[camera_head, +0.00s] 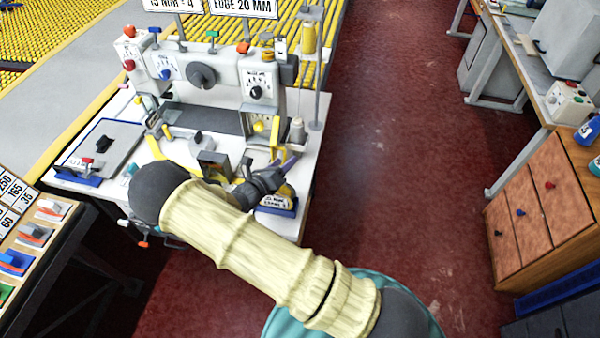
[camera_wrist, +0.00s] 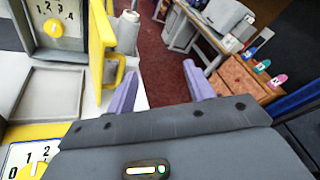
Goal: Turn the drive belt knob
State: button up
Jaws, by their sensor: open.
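A white binding machine (camera_head: 215,75) stands on a white table. Its front bears a red knob (camera_head: 129,65), a blue knob (camera_head: 165,74), a large dark grey knob (camera_head: 202,75) and a black dial (camera_head: 256,92). I cannot tell which one is the drive belt knob; the labels are too small to read. My gripper (camera_head: 286,163) is low at the machine's right front corner. Its two purple fingers (camera_wrist: 160,88) are apart with nothing between them. In the wrist view a yellow dial with numbers (camera_wrist: 53,27) is at upper left, and another yellow-pointer dial (camera_wrist: 37,168) is at lower left.
A yellow guard with a handle (camera_wrist: 103,55) stands just left of the fingers. A grey thread cone (camera_head: 297,131) is close by. A wooden drawer cabinet (camera_head: 540,210) stands at right. A switch panel (camera_head: 35,235) is at left. The red floor (camera_head: 400,130) between is clear.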

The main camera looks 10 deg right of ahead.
jog(key=s+d+m+g, duration=0.2)
jog(key=d+m, duration=0.1)
jog(key=s+d+m+g, duration=0.1)
jog(key=m, duration=0.1)
jog(key=shift+d+r+g+h+b, duration=0.1)
jog(key=shift+d+g+h+b, duration=0.25)
jog(key=shift+g+h+b, duration=0.05)
jog(key=s+d+r+m+g+y, duration=0.25)
jog(key=s+m+g, duration=0.2)
jog(key=m, duration=0.25)
jog(key=s+d+r+m+g+y, duration=0.2)
jog(key=s+d+m+g, duration=0.1)
jog(key=s+m, duration=0.3)
jog(key=s+a+r+m+t+y, duration=0.1)
jog(key=s+r+m+y, duration=0.6)
jog(key=m, duration=0.9)
notch_tip(320, 180, up, 4)
jog(key=shift+s+a+f+t+y, duration=0.25)
jog(key=shift+s+a+t+y, duration=0.1)
jog(key=shift+s+t, duration=0.4)
